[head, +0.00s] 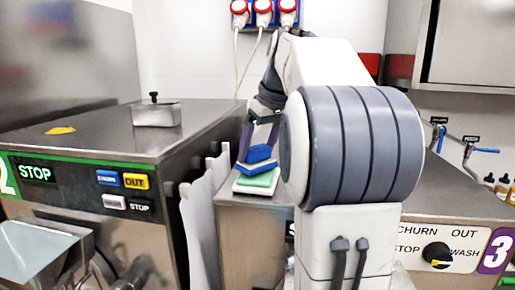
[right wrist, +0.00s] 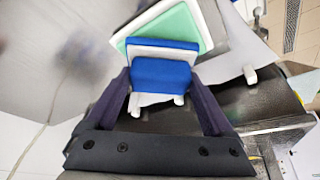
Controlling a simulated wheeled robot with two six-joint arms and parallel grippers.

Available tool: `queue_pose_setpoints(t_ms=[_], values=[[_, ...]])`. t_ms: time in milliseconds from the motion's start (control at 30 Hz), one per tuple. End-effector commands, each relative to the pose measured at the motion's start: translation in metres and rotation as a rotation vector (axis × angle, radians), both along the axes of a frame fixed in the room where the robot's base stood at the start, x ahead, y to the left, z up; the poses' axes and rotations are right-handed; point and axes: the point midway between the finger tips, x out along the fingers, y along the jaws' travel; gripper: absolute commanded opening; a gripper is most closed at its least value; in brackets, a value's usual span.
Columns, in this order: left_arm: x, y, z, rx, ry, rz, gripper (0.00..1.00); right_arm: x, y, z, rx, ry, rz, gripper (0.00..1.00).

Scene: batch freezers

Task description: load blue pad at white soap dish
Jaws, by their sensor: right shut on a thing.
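My right gripper (head: 260,134) reaches down over the steel counter and is shut on a blue pad (head: 258,153). In the right wrist view the blue pad (right wrist: 160,75) sits between the two dark fingers of the gripper (right wrist: 162,100). A second blue surface (head: 262,167) shows just under the held pad, with a green pad (head: 257,180) beneath it. A white dish-like piece (head: 250,189) edges out under the green pad; I take it for the soap dish. Whether the held pad touches what is below is unclear. My left gripper is not in view.
A steel freezer (head: 90,135) with a STOP panel stands at the left, a small lidded box (head: 156,114) on top. White paddle-like pieces (head: 205,190) stand beside it. Red plugs (head: 263,8) hang on the wall. Blue-handled taps (head: 485,151) are at the right.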

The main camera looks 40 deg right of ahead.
Motion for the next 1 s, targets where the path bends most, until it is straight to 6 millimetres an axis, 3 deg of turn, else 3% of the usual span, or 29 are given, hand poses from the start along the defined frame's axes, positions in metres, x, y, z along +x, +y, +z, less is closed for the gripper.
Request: queue_pose_setpoints(t_ms=[1000], values=[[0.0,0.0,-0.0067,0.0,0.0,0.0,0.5,0.0,0.0,-0.0084,0.0,0.0,0.0,0.43]])
